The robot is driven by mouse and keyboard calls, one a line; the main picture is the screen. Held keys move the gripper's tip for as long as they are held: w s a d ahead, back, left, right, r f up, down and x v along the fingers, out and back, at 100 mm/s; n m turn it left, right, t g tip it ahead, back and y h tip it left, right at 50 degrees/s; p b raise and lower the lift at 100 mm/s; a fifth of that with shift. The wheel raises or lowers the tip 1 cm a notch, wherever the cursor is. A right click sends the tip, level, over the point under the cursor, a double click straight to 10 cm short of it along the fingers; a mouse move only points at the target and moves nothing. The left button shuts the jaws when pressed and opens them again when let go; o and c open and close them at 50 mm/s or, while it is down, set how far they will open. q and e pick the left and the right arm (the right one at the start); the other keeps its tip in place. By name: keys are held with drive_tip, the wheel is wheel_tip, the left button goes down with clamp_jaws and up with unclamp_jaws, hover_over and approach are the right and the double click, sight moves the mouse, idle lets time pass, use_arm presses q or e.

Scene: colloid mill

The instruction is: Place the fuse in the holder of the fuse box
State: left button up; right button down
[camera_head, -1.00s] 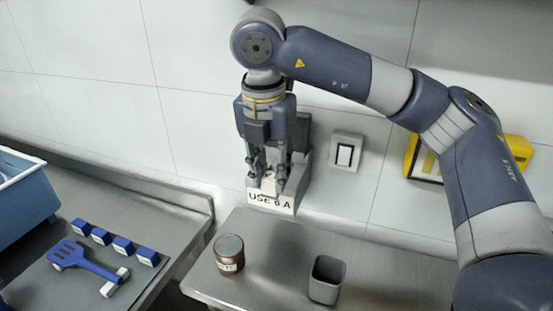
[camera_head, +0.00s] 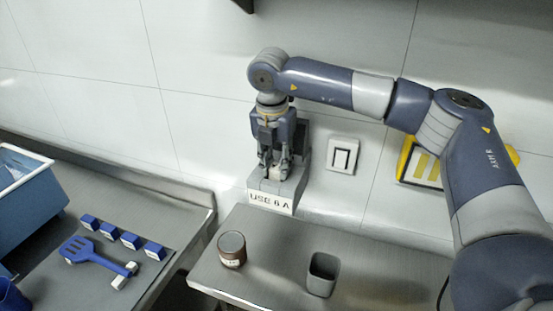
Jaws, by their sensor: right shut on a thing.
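The fuse box (camera_head: 272,200) is a grey box on the white wall above the steel counter, with a label on its front edge that reads in part "USE 6 A". My right gripper (camera_head: 272,173) points down over the fuse box, its fingers close together in front of the box. It is shut on a small pale piece, probably the fuse (camera_head: 272,172), which is mostly hidden between the fingers. I cannot tell whether the piece touches the holder, which is hidden by the gripper. My left gripper is not in view.
A brown jar (camera_head: 231,249) and a grey square cup (camera_head: 322,274) stand on the steel counter (camera_head: 275,255) below. A white switch (camera_head: 342,156) is on the wall to the right. Blue blocks (camera_head: 130,240), a blue spatula (camera_head: 92,259) and a blue bin (camera_head: 30,205) are at left.

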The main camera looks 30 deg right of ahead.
drive_tip(key=shift+a+f, duration=0.1)
drive_tip(key=shift+f+b, duration=0.15)
drive_tip(key=shift+b, duration=0.15)
drive_tip(key=c, duration=1.3)
unclamp_jaws()
drive_tip(key=shift+r+p, duration=0.25)
drive_tip(key=shift+p, duration=0.05)
drive_tip(key=shift+r, duration=0.2)
wheel_tip(320, 180, up, 12)
drive_tip(key=s+a+b, duration=0.1)
drive_tip(key=b, duration=0.1)
drive_tip(key=shift+s+a+f+b, duration=0.15)
drive_tip(key=shift+f+b, duration=0.1)
drive_tip(key=shift+b, duration=0.1)
drive_tip(key=shift+f, duration=0.1)
